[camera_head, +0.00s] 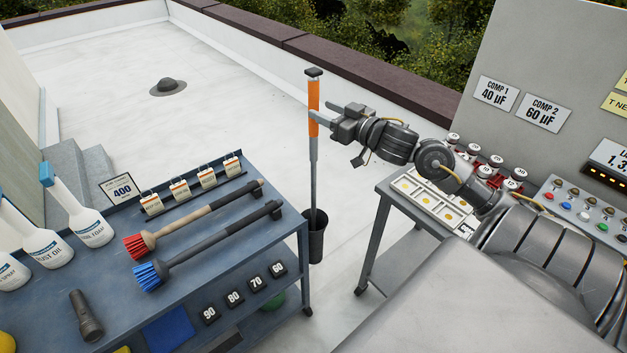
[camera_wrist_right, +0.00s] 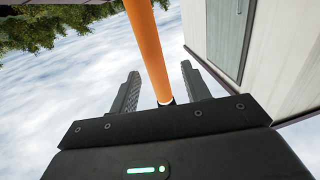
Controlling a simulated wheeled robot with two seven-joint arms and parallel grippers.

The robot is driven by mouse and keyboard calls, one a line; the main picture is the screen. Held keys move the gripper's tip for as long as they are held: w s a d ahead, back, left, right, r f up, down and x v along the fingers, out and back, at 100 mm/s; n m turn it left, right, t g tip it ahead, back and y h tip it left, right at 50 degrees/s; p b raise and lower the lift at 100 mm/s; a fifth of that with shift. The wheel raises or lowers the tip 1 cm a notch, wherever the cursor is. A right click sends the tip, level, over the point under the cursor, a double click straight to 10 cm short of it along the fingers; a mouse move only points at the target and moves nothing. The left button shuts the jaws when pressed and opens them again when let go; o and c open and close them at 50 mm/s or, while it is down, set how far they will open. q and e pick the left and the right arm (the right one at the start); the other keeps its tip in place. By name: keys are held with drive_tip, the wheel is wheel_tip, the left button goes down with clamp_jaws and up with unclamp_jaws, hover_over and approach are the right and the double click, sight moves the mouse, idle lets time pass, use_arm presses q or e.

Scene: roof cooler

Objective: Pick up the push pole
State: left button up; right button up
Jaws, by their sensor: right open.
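The push pole (camera_head: 313,100) stands upright, with a dark cap on top, an orange grip and a grey shaft. Its lower end is in a dark bucket-like holder (camera_head: 316,243) on the roof floor. My right gripper (camera_head: 325,122) is at the orange grip, its jaws open. In the right wrist view the orange grip (camera_wrist_right: 147,45) runs between the two dark fingers (camera_wrist_right: 158,88), with a gap showing on each side. My left gripper is not in view.
A blue cart (camera_head: 215,255) at the left carries two brushes (camera_head: 205,220), spray bottles (camera_head: 80,215) and tags. A grey table (camera_head: 378,225) with small parts stands at the right, near my right arm. White roof floor lies behind the pole.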

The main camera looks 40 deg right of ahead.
sight(313, 105)
drive_tip(key=w+p, duration=0.2)
drive_tip(key=w, duration=0.2)
drive_tip(key=shift+w+d+f, duration=0.1)
drive_tip(key=shift+w+f, duration=0.05)
drive_tip(key=shift+w, duration=0.2)
drive_tip(key=shift+w+f, duration=0.1)
drive_tip(key=shift+w, duration=0.2)
drive_tip(key=shift+s, duration=0.1)
clamp_jaws()
